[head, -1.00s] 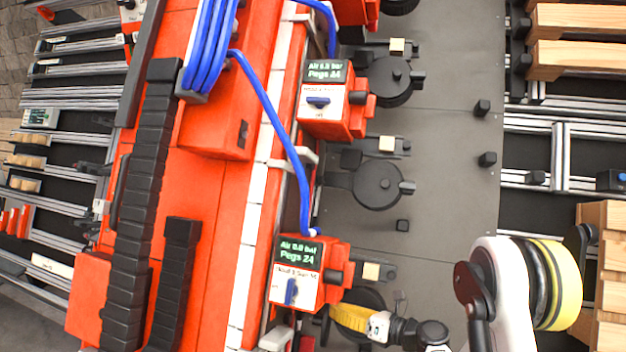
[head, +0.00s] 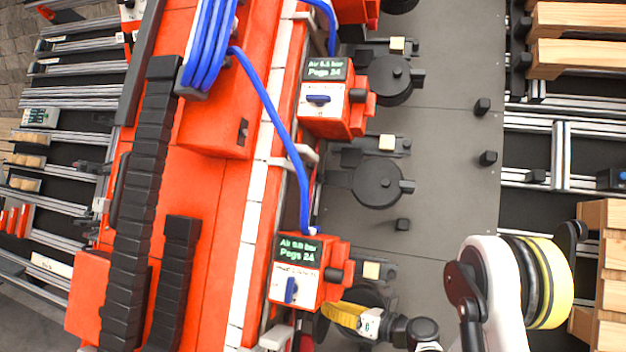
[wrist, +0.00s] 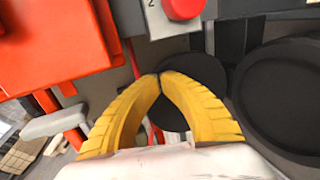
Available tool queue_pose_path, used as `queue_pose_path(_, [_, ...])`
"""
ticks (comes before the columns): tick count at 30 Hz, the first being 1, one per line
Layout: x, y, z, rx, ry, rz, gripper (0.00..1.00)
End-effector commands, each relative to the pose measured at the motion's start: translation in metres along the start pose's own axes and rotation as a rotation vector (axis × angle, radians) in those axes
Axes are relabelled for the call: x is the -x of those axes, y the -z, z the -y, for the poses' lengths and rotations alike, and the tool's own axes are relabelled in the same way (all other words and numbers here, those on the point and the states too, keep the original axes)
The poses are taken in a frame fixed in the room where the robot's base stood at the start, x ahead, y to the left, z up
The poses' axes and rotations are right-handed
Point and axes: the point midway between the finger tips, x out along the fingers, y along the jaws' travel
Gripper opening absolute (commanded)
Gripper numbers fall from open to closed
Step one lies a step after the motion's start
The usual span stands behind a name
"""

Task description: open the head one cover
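The pale lower unit panel with a black-and-green display (head: 297,247) is on the red gantry in the head view, its blue lever (head: 290,290) upright. The display seems to read 0.0 bar. A round black cover (head: 362,297) lies to its right, partly hidden by my arm. My gripper (head: 326,311) is beside this unit's lower right edge. In the wrist view my yellow fingers (wrist: 158,76) meet at the tips, with no object visible between them. A dark rounded part (wrist: 190,85) lies behind them; I cannot tell if they touch it.
A grey box with a red button (wrist: 183,8) is just above the fingers, and a large black disc (wrist: 285,100) is at right. Further black covers (head: 378,184) line the grey plate (head: 450,140). Blue hoses (head: 270,100) hang along the gantry. Wooden pallets (head: 575,55) stand at right.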

Motion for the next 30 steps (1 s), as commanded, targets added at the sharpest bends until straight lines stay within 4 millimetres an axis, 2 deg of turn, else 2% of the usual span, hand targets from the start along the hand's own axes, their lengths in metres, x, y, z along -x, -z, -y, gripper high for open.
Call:
queue_pose_path(8, [0.003, 0.000, 0.000, 0.000, 0.000, 0.000, 0.00])
queue_pose_path(30, [0.043, 0.000, 0.002, -0.001, 0.001, 0.001, 0.00])
